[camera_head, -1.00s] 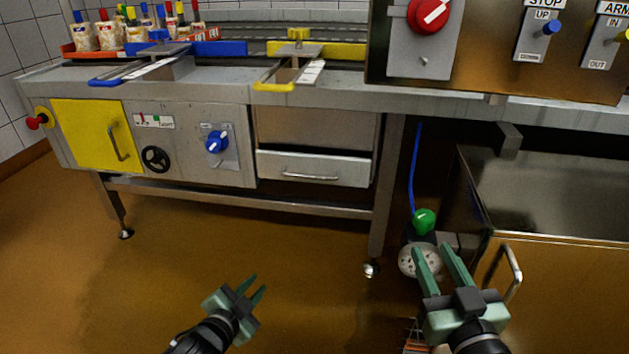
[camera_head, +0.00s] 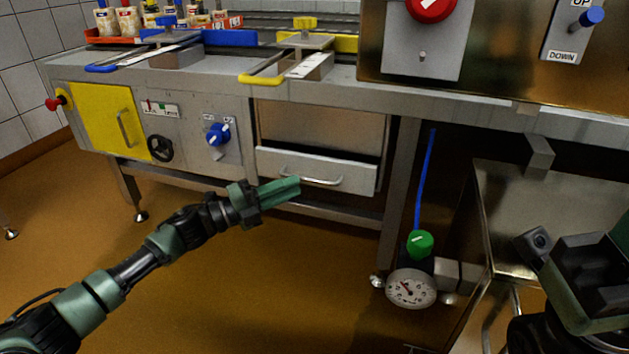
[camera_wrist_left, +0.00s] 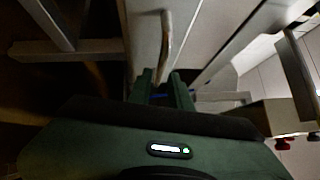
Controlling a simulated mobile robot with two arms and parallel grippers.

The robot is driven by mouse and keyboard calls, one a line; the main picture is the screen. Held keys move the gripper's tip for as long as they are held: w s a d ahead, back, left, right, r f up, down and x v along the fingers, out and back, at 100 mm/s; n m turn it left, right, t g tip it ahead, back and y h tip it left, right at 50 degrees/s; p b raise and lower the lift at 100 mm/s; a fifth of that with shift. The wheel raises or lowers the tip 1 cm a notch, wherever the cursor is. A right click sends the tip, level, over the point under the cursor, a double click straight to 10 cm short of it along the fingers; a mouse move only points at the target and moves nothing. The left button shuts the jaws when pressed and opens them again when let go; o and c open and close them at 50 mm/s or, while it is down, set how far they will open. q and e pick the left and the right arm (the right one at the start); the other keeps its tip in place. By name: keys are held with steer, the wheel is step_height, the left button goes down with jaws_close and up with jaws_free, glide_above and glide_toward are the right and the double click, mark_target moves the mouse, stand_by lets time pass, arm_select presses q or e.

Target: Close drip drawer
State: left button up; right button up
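The drip drawer (camera_head: 345,173) is the low grey drawer under the counter, with a curved metal handle (camera_head: 312,179). Its front stands out from the unit, with a dark gap along its top edge. My left gripper (camera_head: 290,188) is in front of the drawer's lower left part, close to the handle; contact cannot be told. In the left wrist view its fingers (camera_wrist_left: 161,90) are apart with nothing between them, and the drawer handle (camera_wrist_left: 166,38) is just beyond. My right gripper (camera_head: 590,275) is at the right edge, its fingertips unclear.
A yellow door (camera_head: 103,118), black handwheel (camera_head: 160,148) and blue knob (camera_head: 217,135) are left of the drawer. A counter leg (camera_head: 402,180), round gauge (camera_head: 411,288) and metal cabinet (camera_head: 560,190) are on the right. The floor in front is clear.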

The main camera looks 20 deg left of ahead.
mark_target(310, 180)
arm_select(q)
steer(key=shift+b+x, duration=0.8)
steer(key=shift+x, duration=1.95)
jaws_close()
steer(key=shift+f, duration=0.1)
